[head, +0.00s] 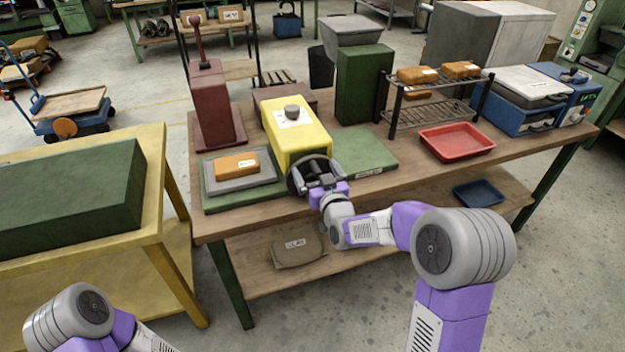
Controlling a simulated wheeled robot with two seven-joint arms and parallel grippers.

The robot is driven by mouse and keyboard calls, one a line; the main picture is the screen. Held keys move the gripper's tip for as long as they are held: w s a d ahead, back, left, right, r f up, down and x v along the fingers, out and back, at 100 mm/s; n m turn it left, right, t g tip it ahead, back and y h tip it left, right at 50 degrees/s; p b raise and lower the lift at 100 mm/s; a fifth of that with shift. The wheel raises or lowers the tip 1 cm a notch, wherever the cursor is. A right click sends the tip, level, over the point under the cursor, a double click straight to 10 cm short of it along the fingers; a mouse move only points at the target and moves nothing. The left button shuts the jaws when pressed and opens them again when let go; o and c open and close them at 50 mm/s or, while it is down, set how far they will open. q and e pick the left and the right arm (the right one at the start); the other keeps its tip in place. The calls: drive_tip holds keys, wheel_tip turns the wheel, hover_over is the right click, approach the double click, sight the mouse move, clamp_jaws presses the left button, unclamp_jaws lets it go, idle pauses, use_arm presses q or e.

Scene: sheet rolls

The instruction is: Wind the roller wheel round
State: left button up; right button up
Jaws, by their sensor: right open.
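The sheet roller stands on the wooden workbench (420,172), with a yellow housing (295,140) between a dark red post (211,105) and a tall green block (364,85). Its dark round roller wheel (294,183) is at the front of the yellow housing, largely hidden behind my right gripper. My right gripper (319,172) is open at the wheel, its fingers over the wheel's face and right part. I cannot tell whether they touch the rim. My left gripper is out of the picture; only part of my left arm shows at the lower left.
A grey plate with an orange-brown block (236,164) lies left of the wheel. A red tray (457,141), a wire rack (432,108) and blue cases (522,112) stand to the right. A yellow table (150,215) with a green block is at the left.

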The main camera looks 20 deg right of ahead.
idle(0.4)
drive_tip(key=s+b, duration=0.2)
drive_tip(key=s, duration=0.7)
drive_tip(key=shift+d, duration=0.2)
idle(0.3)
